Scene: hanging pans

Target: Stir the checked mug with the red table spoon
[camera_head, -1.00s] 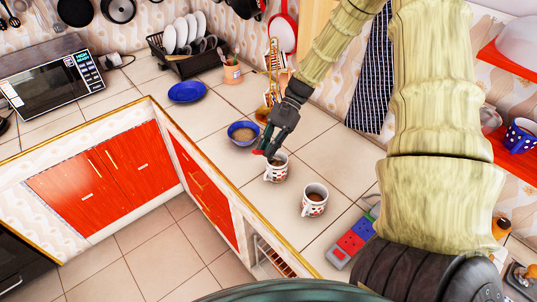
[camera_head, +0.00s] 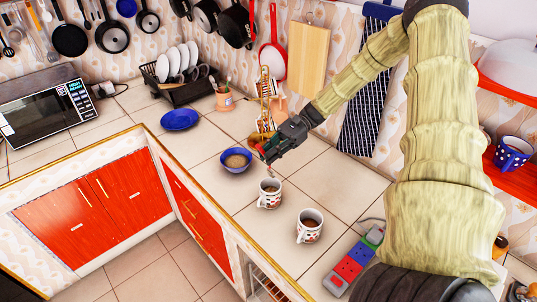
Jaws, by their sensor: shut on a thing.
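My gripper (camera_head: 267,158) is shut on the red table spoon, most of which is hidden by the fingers. A small part of the spoon (camera_head: 269,171) shows below the fingertips, just above a white mug with a red and dark pattern (camera_head: 269,198). I cannot tell whether the spoon's tip is inside that mug's rim. A second white patterned mug (camera_head: 309,233) with dark liquid stands to the right and nearer. The patterns are too small to tell which mug is the checked one. Both mugs stand upright.
A blue bowl (camera_head: 236,166) with brown contents stands left of the gripper, and a blue plate (camera_head: 180,120) lies farther back. The counter's front edge is close.

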